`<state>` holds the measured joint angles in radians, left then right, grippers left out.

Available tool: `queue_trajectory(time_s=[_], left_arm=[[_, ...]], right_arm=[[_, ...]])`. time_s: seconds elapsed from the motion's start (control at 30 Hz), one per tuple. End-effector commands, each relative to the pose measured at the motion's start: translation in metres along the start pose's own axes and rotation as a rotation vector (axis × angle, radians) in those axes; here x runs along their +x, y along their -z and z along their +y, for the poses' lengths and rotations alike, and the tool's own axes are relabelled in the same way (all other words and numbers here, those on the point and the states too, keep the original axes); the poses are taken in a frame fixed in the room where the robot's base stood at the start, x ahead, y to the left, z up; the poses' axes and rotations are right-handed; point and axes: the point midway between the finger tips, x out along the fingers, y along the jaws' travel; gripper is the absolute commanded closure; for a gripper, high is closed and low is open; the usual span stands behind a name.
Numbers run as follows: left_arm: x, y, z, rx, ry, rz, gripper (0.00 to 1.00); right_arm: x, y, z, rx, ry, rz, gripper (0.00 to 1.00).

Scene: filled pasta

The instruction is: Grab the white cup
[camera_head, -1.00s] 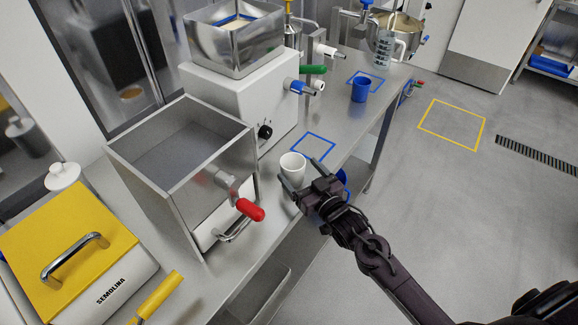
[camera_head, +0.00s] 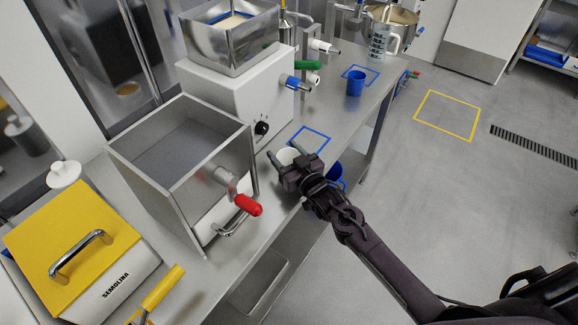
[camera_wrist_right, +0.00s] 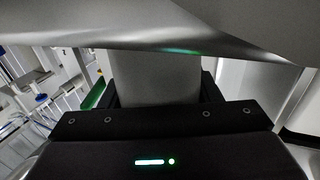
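The white cup (camera_head: 286,157) stands on the steel table, just in front of a blue taped square, partly hidden by my right gripper. My right gripper (camera_head: 285,154) reaches in from the lower right with a finger on either side of the cup. In the right wrist view, the pale cup wall (camera_wrist_right: 155,78) fills the gap between the two dark fingers (camera_wrist_right: 157,92), which appear to touch it. The cup looks upright and rests on the table. My left gripper is out of view.
A steel hopper (camera_head: 180,150) with a red-handled valve (camera_head: 248,205) stands left of the cup. A white machine (camera_head: 235,105) is behind it. A blue cup (camera_head: 355,83) stands farther back; another blue object (camera_head: 337,174) shows partly behind my gripper. A yellow-lidded semolina bin (camera_head: 70,245) is front left.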

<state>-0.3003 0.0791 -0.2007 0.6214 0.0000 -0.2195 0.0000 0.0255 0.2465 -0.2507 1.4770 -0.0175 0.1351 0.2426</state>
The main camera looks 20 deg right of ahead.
Motion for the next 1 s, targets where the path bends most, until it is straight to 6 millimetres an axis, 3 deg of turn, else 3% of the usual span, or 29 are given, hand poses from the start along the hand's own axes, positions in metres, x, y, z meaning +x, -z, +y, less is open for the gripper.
queue_trajectory(time_s=[0.1, 0.37, 0.57, 0.77, 1.0], left_arm=[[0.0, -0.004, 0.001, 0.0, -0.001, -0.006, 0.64], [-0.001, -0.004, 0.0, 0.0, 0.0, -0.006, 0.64], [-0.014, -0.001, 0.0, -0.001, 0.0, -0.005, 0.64], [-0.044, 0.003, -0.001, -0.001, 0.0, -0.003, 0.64], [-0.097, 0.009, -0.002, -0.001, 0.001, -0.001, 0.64]], right_arm=[[0.0, 0.0, 0.0, 0.0, 0.0, 0.0, 0.65], [0.0, 0.002, 0.0, 0.0, 0.0, 0.0, 0.66], [0.0, 0.016, 0.0, 0.0, 0.0, 0.0, 0.66], [0.0, 0.051, 0.0, 0.0, 0.0, 0.001, 0.66], [0.0, 0.111, 0.0, 0.0, 0.0, 0.001, 0.66]])
